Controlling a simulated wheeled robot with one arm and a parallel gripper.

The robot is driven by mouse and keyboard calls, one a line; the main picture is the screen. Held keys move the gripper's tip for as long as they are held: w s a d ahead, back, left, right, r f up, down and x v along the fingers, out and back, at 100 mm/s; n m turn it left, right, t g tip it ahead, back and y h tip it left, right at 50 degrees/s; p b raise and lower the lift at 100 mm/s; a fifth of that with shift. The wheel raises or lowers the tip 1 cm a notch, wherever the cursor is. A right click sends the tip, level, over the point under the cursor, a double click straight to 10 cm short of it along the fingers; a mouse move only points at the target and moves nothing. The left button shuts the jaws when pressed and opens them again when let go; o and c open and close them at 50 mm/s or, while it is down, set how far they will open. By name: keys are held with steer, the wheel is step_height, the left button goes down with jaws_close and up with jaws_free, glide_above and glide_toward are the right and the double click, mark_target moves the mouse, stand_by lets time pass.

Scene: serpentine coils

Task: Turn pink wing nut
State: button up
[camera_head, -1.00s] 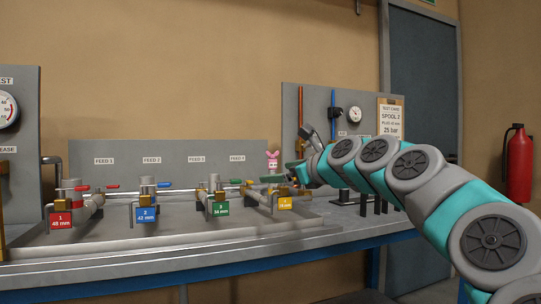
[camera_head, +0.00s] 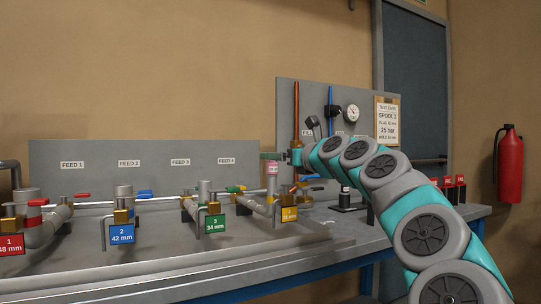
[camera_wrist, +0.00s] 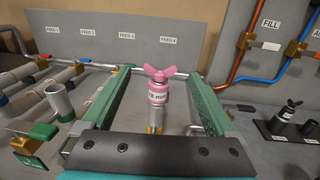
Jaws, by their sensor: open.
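The pink wing nut (camera_wrist: 170,73) sits on top of an upright metal fitting with a pink band and a white label (camera_wrist: 158,97), seen in the wrist view. My gripper (camera_wrist: 163,75) is open, with one green finger on each side of the fitting. The fingers appear apart from the wing nut. In the head view my gripper (camera_head: 270,156) points left at the fitting's top.
Pipes with numbered tags, such as the blue tag (camera_head: 122,233) and green tag (camera_head: 215,224), line the bench to the left. A grey panel (camera_head: 75,185) stands behind. A black-based fitting (camera_wrist: 288,113) stands to the right. Copper and blue pipes run up the right panel.

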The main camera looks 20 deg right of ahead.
steer(key=shift+w+a+r, duration=0.1)
steer(key=shift+w+a, duration=0.05)
steer(key=shift+w, duration=1.05)
steer(key=shift+w+a, duration=0.15)
steer(key=shift+w, duration=1)
steer(key=c, duration=1.4)
steer(key=shift+r+n+y+p, duration=0.15)
steer(key=shift+n+y+p, duration=0.45)
steer(key=shift+y+p, duration=0.4)
steer(key=shift+n+g+y+p, duration=0.3)
steer(key=shift+n+y+p, duration=0.1)
steer(key=shift+y+p, duration=0.1)
steer(key=shift+d+f+n+g+y, duration=0.1)
steer(key=shift+f+n+g+y, duration=0.1)
steer(key=shift+n+g+y, duration=0.6)
steer(key=shift+d+f+n+g+y, duration=0.15)
steer(key=shift+n+g+y, duration=0.15)
steer(key=shift+n+y, duration=0.95)
steer(key=shift+a+g+y, duration=0.25)
steer(key=shift+g+y, duration=0.25)
steer(key=shift+y, duration=0.55)
